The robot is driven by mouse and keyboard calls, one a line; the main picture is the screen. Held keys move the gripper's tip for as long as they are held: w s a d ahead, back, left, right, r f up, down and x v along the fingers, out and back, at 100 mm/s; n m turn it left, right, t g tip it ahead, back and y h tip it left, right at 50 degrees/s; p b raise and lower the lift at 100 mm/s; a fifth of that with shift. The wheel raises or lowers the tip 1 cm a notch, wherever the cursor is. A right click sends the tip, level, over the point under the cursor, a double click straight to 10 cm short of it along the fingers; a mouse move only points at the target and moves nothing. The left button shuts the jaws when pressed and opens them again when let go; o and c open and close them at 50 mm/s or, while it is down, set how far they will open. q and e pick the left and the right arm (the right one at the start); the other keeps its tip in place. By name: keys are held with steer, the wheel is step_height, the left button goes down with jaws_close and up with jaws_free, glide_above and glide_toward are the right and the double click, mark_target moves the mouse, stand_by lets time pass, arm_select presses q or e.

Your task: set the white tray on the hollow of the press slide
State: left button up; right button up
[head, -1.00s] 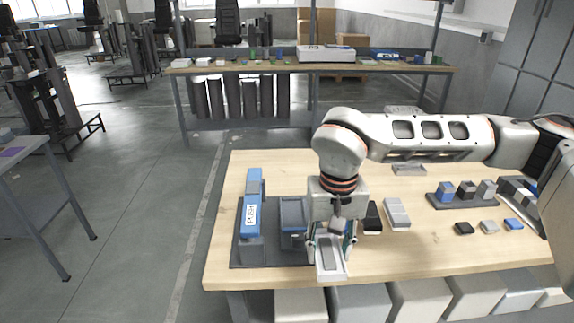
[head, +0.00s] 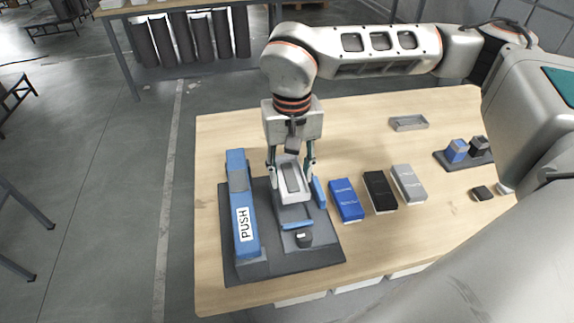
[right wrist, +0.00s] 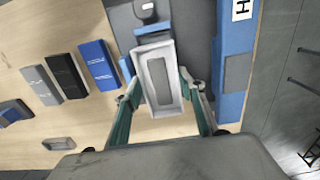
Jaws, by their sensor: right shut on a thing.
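The white tray (head: 296,198), with a grey hollow middle, is held by my right gripper (head: 291,170), whose fingers close on its two long sides. In the right wrist view the tray (right wrist: 147,80) also sits between the fingers of my right gripper (right wrist: 160,92). The press (head: 243,200) has a blue arm marked PUSH on a dark base. The grey press slide (head: 291,213), with a blue bar and dark knob, lies right of that arm. The tray overlaps the slide's far part; its hollow is hidden, and I cannot tell whether they touch. My left gripper is not in view.
A blue box (head: 346,200), a black box (head: 380,191) and a grey box (head: 408,184) lie right of the press. A grey empty tray (head: 408,123) and a dark rack (head: 468,160) are farther right. Table is clear behind the press.

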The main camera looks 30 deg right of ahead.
mark_target(291, 181)
steer(key=shift+s+f, duration=0.1)
steer(key=shift+f, duration=0.25)
step_height(291, 181, down, 3)
steer(key=b, duration=0.2)
steer(key=shift+f+b, duration=0.1)
steer(key=shift+b, duration=0.3)
steer(key=shift+f, duration=0.5)
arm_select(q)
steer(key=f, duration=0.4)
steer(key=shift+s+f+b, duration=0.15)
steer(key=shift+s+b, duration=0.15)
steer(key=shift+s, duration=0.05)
arm_select(e)
steer(key=shift+f, duration=0.15)
steer(key=shift+f, duration=0.1)
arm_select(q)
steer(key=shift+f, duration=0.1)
arm_select(e)
steer(key=shift+f, duration=0.4)
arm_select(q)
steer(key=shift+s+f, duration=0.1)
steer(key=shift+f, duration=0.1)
arm_select(e)
steer(key=shift+f, duration=0.4)
